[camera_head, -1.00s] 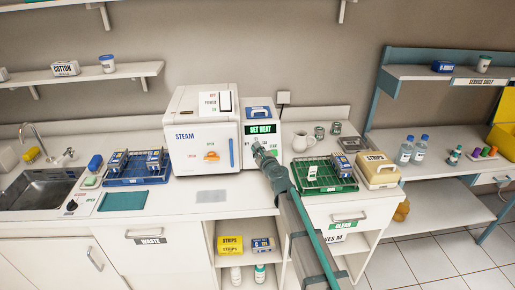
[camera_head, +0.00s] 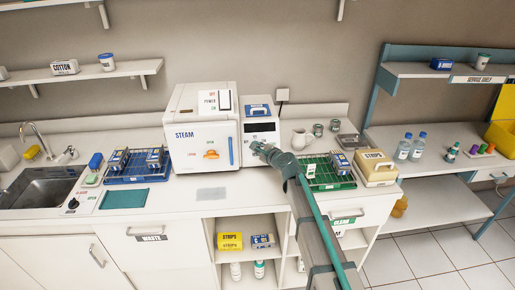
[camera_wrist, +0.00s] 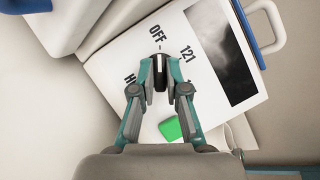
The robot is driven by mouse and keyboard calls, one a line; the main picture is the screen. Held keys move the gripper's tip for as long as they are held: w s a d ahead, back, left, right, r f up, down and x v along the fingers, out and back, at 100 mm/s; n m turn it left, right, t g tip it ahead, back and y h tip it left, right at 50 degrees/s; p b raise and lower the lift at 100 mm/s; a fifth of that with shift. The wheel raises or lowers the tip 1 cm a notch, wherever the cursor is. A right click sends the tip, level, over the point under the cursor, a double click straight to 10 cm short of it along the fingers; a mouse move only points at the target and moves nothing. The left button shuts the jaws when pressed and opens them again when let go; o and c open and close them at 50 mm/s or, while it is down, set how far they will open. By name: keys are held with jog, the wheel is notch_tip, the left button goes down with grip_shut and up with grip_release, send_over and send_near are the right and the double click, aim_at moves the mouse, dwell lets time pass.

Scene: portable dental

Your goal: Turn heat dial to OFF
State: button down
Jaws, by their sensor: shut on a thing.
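The small black heat dial (camera_wrist: 161,72) is on the white control panel (camera_wrist: 120,60) of the steam unit. My gripper (camera_wrist: 160,62) is shut on the dial, with one finger on each side. The word OFF is printed just beyond the dial's upper end, with 121 to its right and a partly hidden label to its left. The dial's long side points up toward OFF. In the head view my gripper (camera_head: 258,148) is at the front of the control panel, under its dark display (camera_head: 261,127); the dial is hidden there.
The STEAM door (camera_head: 200,148) is left of the panel. A green rack (camera_head: 325,175) stands right of my arm.

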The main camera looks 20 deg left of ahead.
jog(key=c, duration=1.2)
grip_release()
jog(key=v, duration=1.2)
jog(key=shift+s+a, duration=0.1)
